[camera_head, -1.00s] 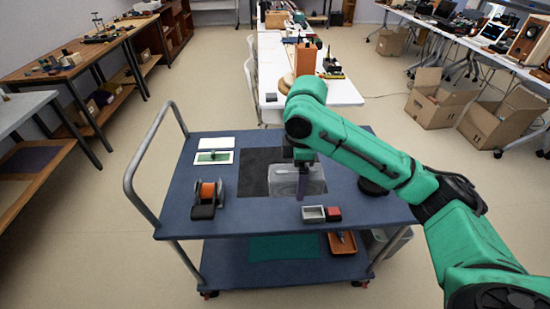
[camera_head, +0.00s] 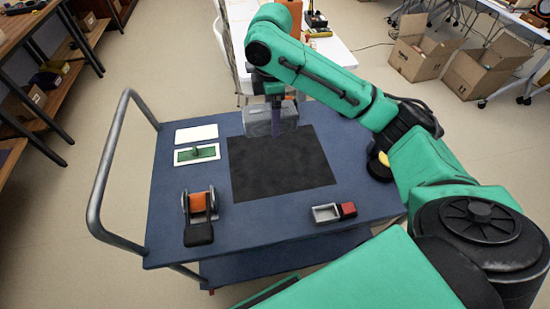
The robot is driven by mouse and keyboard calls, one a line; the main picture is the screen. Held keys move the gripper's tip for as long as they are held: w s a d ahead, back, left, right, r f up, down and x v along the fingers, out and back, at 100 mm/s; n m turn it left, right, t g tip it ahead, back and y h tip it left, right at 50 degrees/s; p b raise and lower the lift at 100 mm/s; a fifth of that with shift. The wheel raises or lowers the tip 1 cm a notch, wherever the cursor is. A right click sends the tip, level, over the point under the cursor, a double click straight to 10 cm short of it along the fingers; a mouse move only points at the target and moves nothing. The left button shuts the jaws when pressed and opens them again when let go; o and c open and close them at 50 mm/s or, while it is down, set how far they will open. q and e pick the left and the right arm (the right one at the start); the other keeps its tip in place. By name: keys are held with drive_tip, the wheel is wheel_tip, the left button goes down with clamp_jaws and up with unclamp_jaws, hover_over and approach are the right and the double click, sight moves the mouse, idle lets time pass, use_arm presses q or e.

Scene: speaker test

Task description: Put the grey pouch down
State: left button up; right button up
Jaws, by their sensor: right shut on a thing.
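A pale grey, see-through-looking pouch (camera_head: 257,123) is at the far side of the cart top, by the far edge of the black mat (camera_head: 280,170). My right gripper (camera_head: 276,122) points down at it from above and is shut on it. The fingers and wrist hide the pouch's middle. I cannot tell whether its underside touches the cart top. My left gripper is not in view.
The blue cart (camera_head: 260,225) also holds a white card (camera_head: 196,134), a white-framed green item (camera_head: 197,154), an orange spool on a stand (camera_head: 199,203), a small grey tray (camera_head: 326,213) and a red block (camera_head: 348,209). The mat is bare. A white table stands behind.

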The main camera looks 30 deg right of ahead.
sight(273, 168)
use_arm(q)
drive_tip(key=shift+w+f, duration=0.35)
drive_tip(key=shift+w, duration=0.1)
use_arm(e)
wheel_tip(273, 168, down, 19)
drive_tip(key=shift+w+f, duration=0.1)
drive_tip(key=shift+f, duration=0.1)
drive_tip(key=shift+f, duration=0.1)
drive_tip(key=o, duration=1.1)
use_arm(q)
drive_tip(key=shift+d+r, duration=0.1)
use_arm(e)
wheel_tip(273, 168, up, 12)
drive_tip(key=shift+r, duration=0.15)
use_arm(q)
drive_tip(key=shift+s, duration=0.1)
